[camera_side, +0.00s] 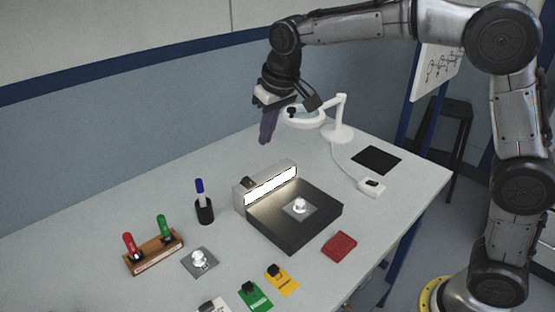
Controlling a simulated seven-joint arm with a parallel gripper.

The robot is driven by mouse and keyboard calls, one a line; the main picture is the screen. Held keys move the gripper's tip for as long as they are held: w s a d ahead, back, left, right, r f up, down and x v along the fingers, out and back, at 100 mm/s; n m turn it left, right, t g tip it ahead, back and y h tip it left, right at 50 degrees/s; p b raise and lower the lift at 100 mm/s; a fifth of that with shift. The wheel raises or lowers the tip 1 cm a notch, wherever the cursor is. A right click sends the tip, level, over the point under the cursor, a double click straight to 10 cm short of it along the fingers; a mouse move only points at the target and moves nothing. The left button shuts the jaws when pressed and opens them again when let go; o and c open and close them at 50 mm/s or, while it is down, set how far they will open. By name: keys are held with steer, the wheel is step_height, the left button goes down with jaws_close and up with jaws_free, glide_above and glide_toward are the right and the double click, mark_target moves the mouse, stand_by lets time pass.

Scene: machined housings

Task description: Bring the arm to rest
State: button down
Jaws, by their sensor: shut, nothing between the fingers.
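My gripper (268,128) hangs above the back of the table, pointing down, left of the white ring lamp. Its purple fingers are shut with nothing visible between them. It is clear of the tabletop and touches nothing that I can see. My arm comes in from the right and arches over the table's back right side. Below my gripper is a dark square platform (285,235) with a lit light bar (270,186) along its back left side. A bright metal housing (299,205) sits on a grey plate on the platform.
The white ring lamp (338,132) stands close to my gripper's right. A second housing (198,258) sits on a grey plate front left. A wooden stand (155,256) holds red and green tools. A pen cup (205,212) stands nearby. The table's back left is clear.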

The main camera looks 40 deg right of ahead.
steer(key=s+d+r+m+t, duration=0.1)
steer(key=s+d+r, duration=0.25)
steer(key=s, duration=0.35)
steer(key=s+d+r+t, duration=0.1)
steer(key=s+d+r, duration=0.2)
steer(key=s+r, duration=0.3)
steer(key=s+d+f, duration=0.1)
steer(key=s+f, duration=0.4)
steer(key=s, duration=0.4)
steer(key=s+f+n, duration=0.1)
steer(key=s+f, duration=0.5)
steer(key=s, duration=0.3)
steer(key=shift+d+f, duration=0.25)
steer(key=shift+d, duration=0.15)
